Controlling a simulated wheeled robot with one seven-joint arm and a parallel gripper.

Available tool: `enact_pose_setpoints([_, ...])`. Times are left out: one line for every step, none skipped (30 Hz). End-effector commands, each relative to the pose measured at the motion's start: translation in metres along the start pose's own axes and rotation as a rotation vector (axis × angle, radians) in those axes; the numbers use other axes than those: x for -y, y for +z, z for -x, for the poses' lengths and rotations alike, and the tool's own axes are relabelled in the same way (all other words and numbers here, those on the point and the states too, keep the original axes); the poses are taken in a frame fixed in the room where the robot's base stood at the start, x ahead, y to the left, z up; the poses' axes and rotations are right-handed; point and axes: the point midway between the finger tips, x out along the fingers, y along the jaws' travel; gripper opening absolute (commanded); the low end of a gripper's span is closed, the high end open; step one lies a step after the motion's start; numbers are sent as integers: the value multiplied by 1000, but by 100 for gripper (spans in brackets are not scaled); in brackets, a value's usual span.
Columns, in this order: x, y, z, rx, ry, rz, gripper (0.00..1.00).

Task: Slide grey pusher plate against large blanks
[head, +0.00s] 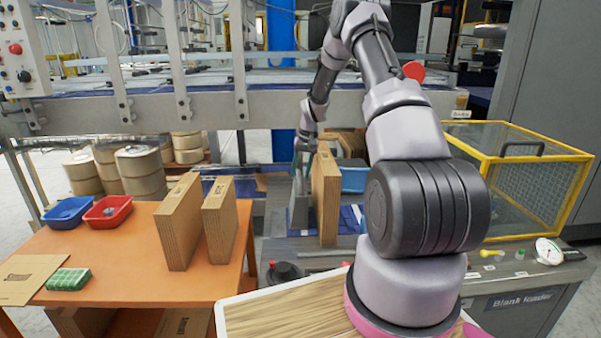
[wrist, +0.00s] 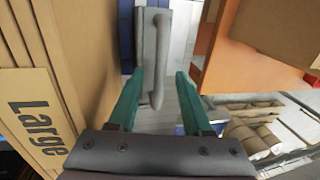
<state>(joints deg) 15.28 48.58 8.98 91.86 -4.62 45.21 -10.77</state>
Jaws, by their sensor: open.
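The large blanks (head: 325,195) stand upright as a brown stack on the blank feeder; in the wrist view their side marked "Large" (wrist: 32,120) fills the left. The grey pusher plate (head: 297,212) stands just left of the stack in the head view. In the wrist view the plate (wrist: 147,35) shows its bar handle (wrist: 158,75) facing my gripper. My gripper (wrist: 160,78) has its green fingers apart, one each side of the handle in the picture; contact cannot be told. In the head view my gripper (head: 304,145) is small and partly hidden beside the blanks.
An orange table (head: 120,260) at left holds two more brown stacks (head: 180,222), a red bin (head: 108,211) and a blue bin (head: 68,212). A yellow-framed mesh guard (head: 520,170) stands at right. A conveyor frame (head: 215,108) runs behind.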

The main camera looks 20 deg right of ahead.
Motion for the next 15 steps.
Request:
enact_pose_setpoints([0, -1, 5, -2, 0, 0, 50])
enact_pose_setpoints([0, -1, 9, -3, 0, 0, 50])
enact_pose_setpoints([0, -1, 16, -5, 0, 1, 50])
enact_pose_setpoints([0, -1, 21, -5, 1, 1, 50])
enact_pose_setpoints([0, -1, 26, -4, 0, 1, 50])
enact_pose_setpoints([0, -1, 35, -6, 1, 1, 50])
enact_pose_setpoints([0, -1, 41, -5, 1, 0, 50])
enact_pose_setpoints([0, -1, 48, -5, 1, 0, 50])
enact_pose_setpoints([0, -1, 56, -6, 1, 0, 50])
enact_pose_setpoints([0, -1, 62, -5, 0, 0, 50])
enact_pose_setpoints([0, -1, 68, -5, 0, 0, 50])
enact_pose_setpoints([0, -1, 75, -4, 0, -1, 50])
enact_pose_setpoints([-1, -1, 80, -5, 0, -1, 50])
enact_pose_setpoints([-1, -1, 85, -4, 0, -1, 50])
enact_pose_setpoints([-1, -1, 90, -3, 0, -1, 50])
